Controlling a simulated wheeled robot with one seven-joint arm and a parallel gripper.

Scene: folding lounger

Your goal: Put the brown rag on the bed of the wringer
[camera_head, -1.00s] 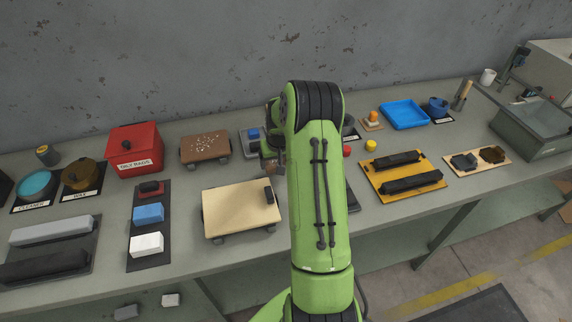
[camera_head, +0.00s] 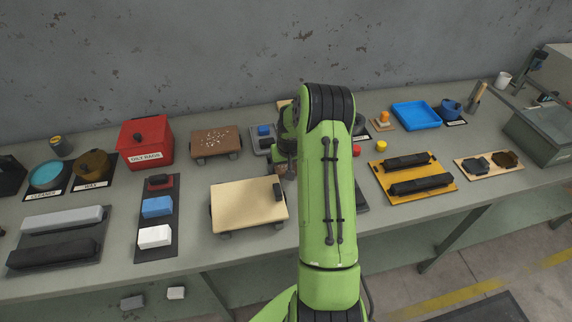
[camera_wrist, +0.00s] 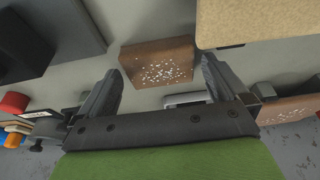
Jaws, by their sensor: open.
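A brown block with white specks (camera_wrist: 158,62) lies on the bench in the wrist view; it may be the brown rag. In the head view my arm hides most of the gripper. I cannot tell for sure which thing is the wringer; the yellow plate with two dark bars (camera_head: 430,187) is one candidate.
A tan board on feet (camera_head: 235,205) is left of my arm, with a brown speckled board (camera_head: 214,141) behind it. A red oily rags box (camera_head: 146,146), a strip of coloured blocks (camera_head: 156,225) and a blue tray (camera_head: 416,115) stand on the crowded bench.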

